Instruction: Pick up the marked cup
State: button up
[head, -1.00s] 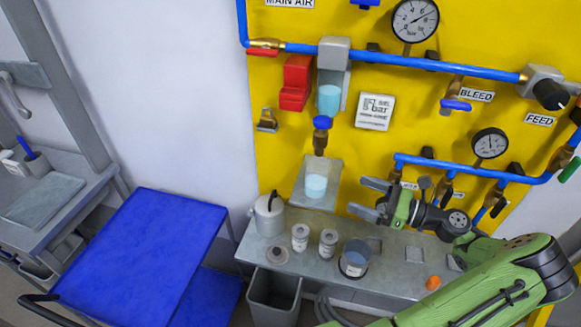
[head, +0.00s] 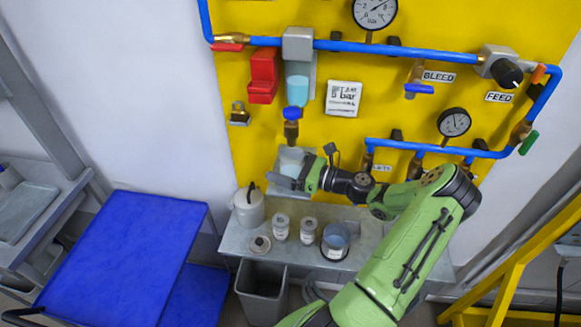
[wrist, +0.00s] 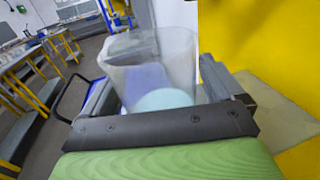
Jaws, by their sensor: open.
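A clear cup (head: 291,157) with pale blue liquid stands on a small shelf below the blue-handled valve. My gripper (head: 288,178) is at that shelf and hides the cup's lower part in the head view. In the wrist view the cup (wrist: 150,65) stands between the two open fingers of my gripper (wrist: 158,88). I cannot tell whether either finger touches it. I can make out no mark on this cup. Another clear vessel (head: 336,238) with blue liquid stands on the bench below.
The grey bench (head: 300,262) also holds a lidded pot (head: 249,207) and two small labelled jars (head: 281,227). A valve (head: 291,125) hangs just above the cup. The yellow panel (head: 260,130) is close behind. A blue cart (head: 125,245) stands left, with a bin (head: 262,290) nearby.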

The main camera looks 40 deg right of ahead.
jog(key=shift+s, duration=0.1)
jog(key=shift+s, duration=0.1)
jog(key=shift+c, duration=1.4)
jog(key=c, duration=0.8)
jog(key=shift+r, duration=0.15)
